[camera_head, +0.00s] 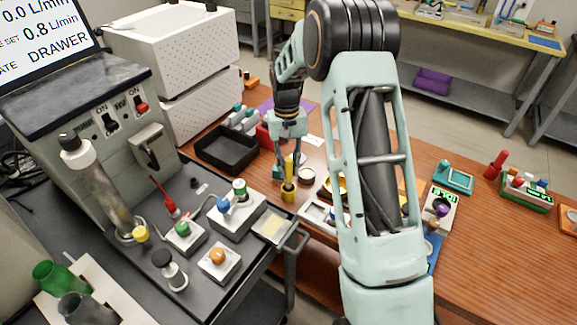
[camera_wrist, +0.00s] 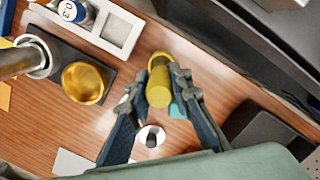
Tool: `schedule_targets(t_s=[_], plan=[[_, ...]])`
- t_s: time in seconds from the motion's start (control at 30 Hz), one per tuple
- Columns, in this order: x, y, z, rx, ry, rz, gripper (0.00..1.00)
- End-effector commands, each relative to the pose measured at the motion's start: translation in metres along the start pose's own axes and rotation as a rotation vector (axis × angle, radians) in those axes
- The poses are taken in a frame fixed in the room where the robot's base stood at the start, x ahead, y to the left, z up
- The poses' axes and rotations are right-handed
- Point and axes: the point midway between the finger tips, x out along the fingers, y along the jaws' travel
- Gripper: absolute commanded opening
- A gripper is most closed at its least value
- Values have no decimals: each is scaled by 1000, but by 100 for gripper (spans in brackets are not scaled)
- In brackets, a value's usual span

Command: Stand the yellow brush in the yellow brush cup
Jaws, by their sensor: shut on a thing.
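The yellow brush (camera_head: 289,166) is upright between the fingers of my gripper (camera_head: 289,160) in the head view. Its lower end meets the yellow brush cup (camera_head: 289,195), which stands on the wooden table near the cart. In the wrist view the yellow brush (camera_wrist: 158,90) is between the fingertips of my gripper (camera_wrist: 157,84), and the yellow cup's rim (camera_wrist: 161,58) shows just beyond it. My gripper is shut on the brush. The brush hides much of the cup's mouth, so I cannot tell how deep its lower end is.
A small round white container (camera_wrist: 151,137) stands close to the cup. A gold bowl (camera_wrist: 84,82) is on a dark holder at the left in the wrist view. A black tray (camera_head: 228,148) lies behind, and the cart (camera_head: 190,265) with knobs and tools is in front.

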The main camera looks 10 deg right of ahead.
Motion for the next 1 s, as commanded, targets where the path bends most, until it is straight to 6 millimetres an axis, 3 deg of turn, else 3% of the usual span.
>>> schedule_targets(t_s=[1.0], plan=[[26,0,-3,0,0,0,0]])
